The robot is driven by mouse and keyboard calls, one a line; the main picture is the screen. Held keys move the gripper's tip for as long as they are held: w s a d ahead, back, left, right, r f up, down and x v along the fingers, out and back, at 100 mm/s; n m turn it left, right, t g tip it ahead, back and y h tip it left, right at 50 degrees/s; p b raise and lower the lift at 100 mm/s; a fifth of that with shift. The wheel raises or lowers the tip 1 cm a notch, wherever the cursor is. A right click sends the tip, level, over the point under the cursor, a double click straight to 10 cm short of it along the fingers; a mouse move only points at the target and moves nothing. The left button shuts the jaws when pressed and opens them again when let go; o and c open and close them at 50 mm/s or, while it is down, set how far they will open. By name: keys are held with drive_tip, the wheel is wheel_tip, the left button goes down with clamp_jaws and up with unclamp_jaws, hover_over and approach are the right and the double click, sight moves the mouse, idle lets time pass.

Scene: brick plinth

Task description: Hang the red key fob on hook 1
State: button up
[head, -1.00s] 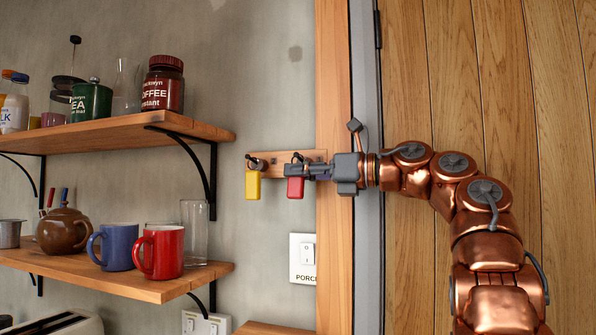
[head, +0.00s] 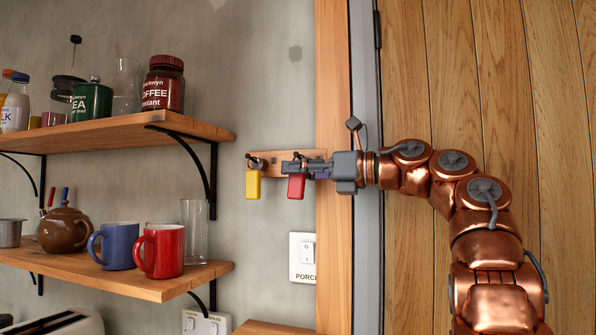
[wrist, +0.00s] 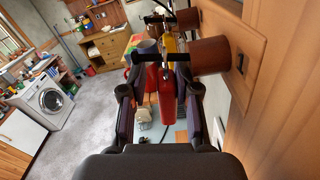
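The red key fob (head: 296,188) hangs down from the tips of my gripper (head: 298,166), in front of the right part of the wooden hook board (head: 272,169). In the wrist view the red fob (wrist: 165,98) sits between the two fingers of my gripper (wrist: 163,57), whose dark tips close in on its top end. A yellow fob (head: 253,185) hangs at the board's left hook (head: 256,163). The hook behind my fingertips is mostly hidden, and I cannot tell whether the red fob's loop touches it. No hook numbers are readable.
A wooden door post (head: 333,80) stands right beside the board. A light switch (head: 303,258) is below. Shelves at left hold a red mug (head: 162,252), a blue mug (head: 120,247) and jars. The wall between shelf bracket and board is bare.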

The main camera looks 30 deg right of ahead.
drive_tip(key=shift+d, duration=0.3)
drive_tip(key=v, duration=0.7)
drive_tip(key=shift+s, duration=0.25)
